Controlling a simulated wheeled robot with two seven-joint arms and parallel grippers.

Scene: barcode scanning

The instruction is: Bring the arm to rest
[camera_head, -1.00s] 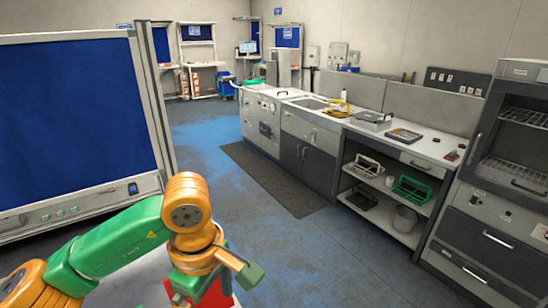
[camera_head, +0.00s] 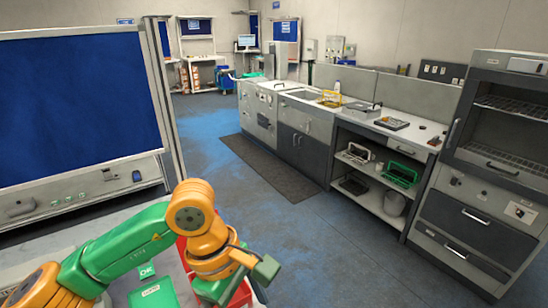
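My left arm, orange and green, comes in from the lower left and bends down at its wrist. Its gripper (camera_head: 240,278) hangs at the bottom of the picture, in front of a red and white bin (camera_head: 240,296). The fingertips are not clear enough to tell whether it is open or shut. I see nothing held in it. My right arm and gripper are not in view.
A pale work surface (camera_head: 120,291) lies under my arm, with a green "OK" box (camera_head: 147,271) and another green box (camera_head: 155,294). A blue panel (camera_head: 80,95) stands left. A grey counter (camera_head: 305,130) and cabinet (camera_head: 490,190) line the right.

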